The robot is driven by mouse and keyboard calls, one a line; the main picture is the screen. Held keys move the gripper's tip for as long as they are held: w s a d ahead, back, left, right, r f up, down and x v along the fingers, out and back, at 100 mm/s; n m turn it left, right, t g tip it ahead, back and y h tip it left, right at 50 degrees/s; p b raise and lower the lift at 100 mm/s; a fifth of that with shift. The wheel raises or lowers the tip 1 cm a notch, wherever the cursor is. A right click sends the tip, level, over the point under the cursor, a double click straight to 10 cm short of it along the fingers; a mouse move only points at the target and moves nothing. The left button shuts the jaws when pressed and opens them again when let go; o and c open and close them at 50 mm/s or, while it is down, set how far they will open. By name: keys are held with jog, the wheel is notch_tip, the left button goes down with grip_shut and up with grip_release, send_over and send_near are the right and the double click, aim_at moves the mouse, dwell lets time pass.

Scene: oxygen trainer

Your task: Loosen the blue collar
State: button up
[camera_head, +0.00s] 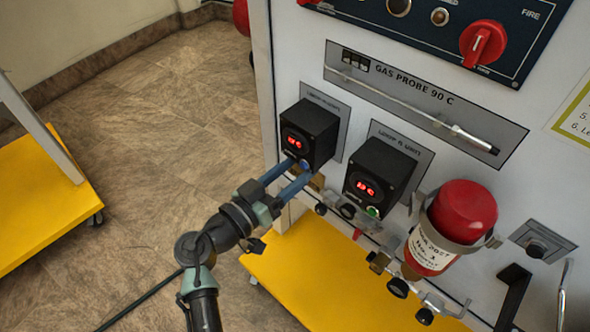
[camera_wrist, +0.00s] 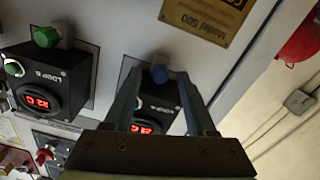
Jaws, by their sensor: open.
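In the head view, the blue collar (camera_head: 305,164) is a small blue spot at the lower front of the left black unit (camera_head: 309,136), which has a red display. There, my gripper (camera_head: 298,171) reaches up from the lower left, its two blue-grey fingers apart near the collar. The collar's lower side is partly hidden by the fingers.
A second black unit (camera_head: 380,177) with a green collar (camera_head: 373,211) stands to the right. A red cylinder (camera_head: 463,211) with fittings hangs farther right. A metal probe (camera_head: 420,111) lies across the panel above. Open floor (camera_head: 150,150) is on the left.

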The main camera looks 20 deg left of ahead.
grip_shut()
dwell(0.3)
jog(key=shift+n, duration=0.8)
grip_release()
